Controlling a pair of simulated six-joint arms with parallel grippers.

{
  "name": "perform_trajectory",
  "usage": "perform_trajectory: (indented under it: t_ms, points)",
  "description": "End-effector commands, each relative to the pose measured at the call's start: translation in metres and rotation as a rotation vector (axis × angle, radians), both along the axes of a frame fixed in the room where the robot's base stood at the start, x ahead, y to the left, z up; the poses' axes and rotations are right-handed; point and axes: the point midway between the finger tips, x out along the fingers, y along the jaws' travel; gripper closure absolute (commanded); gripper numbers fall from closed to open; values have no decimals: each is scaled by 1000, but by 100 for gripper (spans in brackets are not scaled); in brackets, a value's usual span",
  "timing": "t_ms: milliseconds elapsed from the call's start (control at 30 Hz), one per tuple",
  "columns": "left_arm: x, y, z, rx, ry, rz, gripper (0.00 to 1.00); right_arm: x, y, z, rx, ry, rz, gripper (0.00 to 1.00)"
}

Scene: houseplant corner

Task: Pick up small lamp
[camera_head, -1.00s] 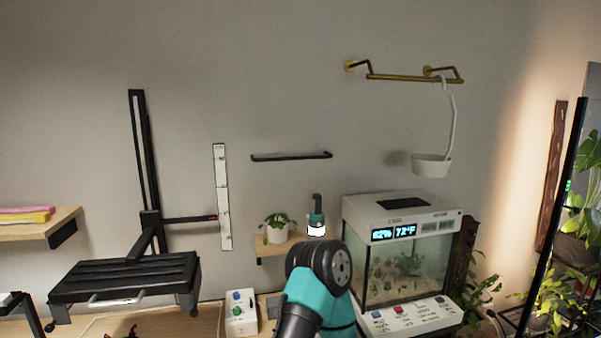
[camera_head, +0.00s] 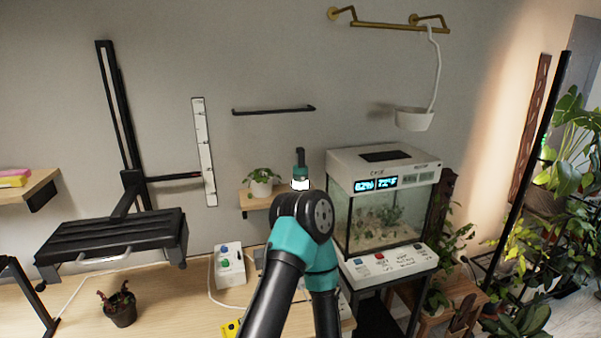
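I cannot say for sure which thing is the small lamp. A small upright teal and black object (camera_head: 300,163) with a bright white lower part shows above my arm's elbow; I cannot tell if it is a lamp or a bottle. It appears at the right end of the small wall shelf (camera_head: 250,203), its base partly hidden by my arm. A larger black flat panel (camera_head: 110,243) hangs on a black upright stand at the left. One of my arms rises from the bottom centre with a teal elbow.
A lit-display tank (camera_head: 385,205) stands right of my arm. A white control box (camera_head: 230,268) and a small dark pot (camera_head: 121,308) sit on the wooden table (camera_head: 170,300). A white hanging pot (camera_head: 413,120) is at upper right. Plants crowd the right side.

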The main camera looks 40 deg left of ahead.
Motion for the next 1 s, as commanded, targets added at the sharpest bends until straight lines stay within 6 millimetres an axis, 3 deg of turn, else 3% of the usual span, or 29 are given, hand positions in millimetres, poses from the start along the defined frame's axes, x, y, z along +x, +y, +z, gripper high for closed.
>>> perform_trajectory:
  t_ms: [67, 800, 1000]
  points:
    - [0, 0, 0, 0, 0, 0, 81, 0, 0, 0, 0, 0, 0, 45]
    - [0, 0, 0, 0, 0, 0, 11, 0, 0, 0, 0, 0, 0, 45]
    - [0, 0, 0, 0, 0, 0, 11, 0, 0, 0, 0, 0, 0, 45]
